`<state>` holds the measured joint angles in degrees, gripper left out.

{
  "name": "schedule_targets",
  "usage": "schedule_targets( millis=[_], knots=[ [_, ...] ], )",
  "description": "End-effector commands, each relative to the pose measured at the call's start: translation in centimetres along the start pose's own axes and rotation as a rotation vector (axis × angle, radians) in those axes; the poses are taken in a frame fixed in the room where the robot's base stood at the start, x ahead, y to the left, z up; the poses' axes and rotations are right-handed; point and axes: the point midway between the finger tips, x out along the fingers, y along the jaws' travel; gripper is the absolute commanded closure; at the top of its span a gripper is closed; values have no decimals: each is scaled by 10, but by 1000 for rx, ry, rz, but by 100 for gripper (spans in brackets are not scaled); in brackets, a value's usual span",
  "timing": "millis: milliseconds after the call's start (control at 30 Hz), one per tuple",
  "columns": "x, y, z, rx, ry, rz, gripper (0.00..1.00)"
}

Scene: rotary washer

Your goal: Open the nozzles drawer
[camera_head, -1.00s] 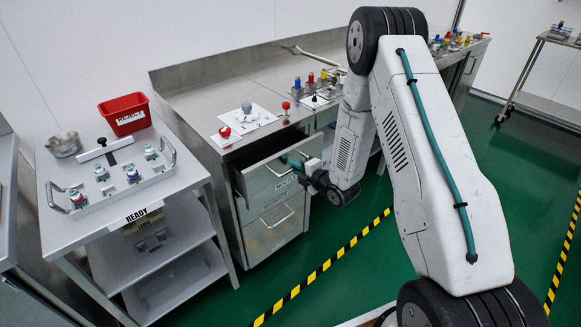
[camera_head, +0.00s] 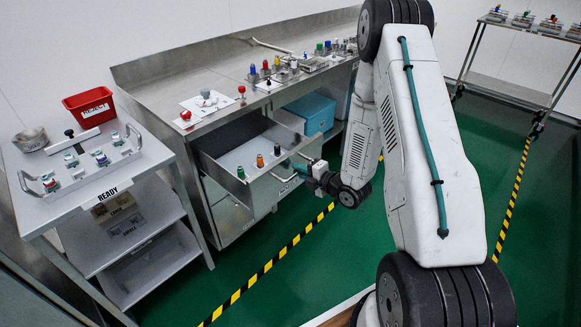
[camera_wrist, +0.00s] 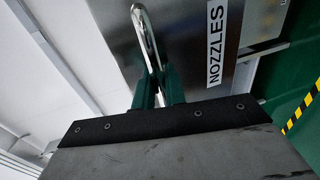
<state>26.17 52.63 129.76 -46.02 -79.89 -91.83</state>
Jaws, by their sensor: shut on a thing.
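The nozzles drawer (camera_head: 268,190) is pulled out from the steel bench at its upper left. Inside it stand several small nozzles, among them a black one (camera_head: 277,150), an orange one (camera_head: 260,160) and a white or green one (camera_head: 241,172). In the wrist view the drawer front (camera_wrist: 185,45) carries the label NOZZLES (camera_wrist: 215,42). My gripper (camera_head: 291,169) is at the drawer front. In the wrist view my gripper's green fingers (camera_wrist: 158,88) are shut on the bar handle (camera_wrist: 148,40). The handle's lower end is hidden between the fingers.
A cart (camera_head: 75,215) marked READY stands left of the bench, with a tray and a red bin (camera_head: 90,104). A blue box (camera_head: 308,112) sits under the bench. Nozzles and cards are on the bench top (camera_head: 185,85). Green floor lies open in front.

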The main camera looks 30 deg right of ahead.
Motion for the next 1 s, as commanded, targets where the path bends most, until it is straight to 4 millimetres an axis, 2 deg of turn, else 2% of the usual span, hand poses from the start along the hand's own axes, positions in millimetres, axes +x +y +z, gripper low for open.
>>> schedule_targets(
  millis=[200, 567, 600, 633, 900, 1000],
  knots=[
    [-10, -3, -1, 0, 3, -2, 100],
    [-10, -3, -2, -1, 4, -2, 100],
    [-10, -3, -2, -1, 4, -2, 76],
    [-10, -3, -2, -1, 4, -2, 69],
    [-10, -2, -2, -1, 3, -1, 69],
    [-16, -2, -1, 0, 1, -1, 69]
  ],
)
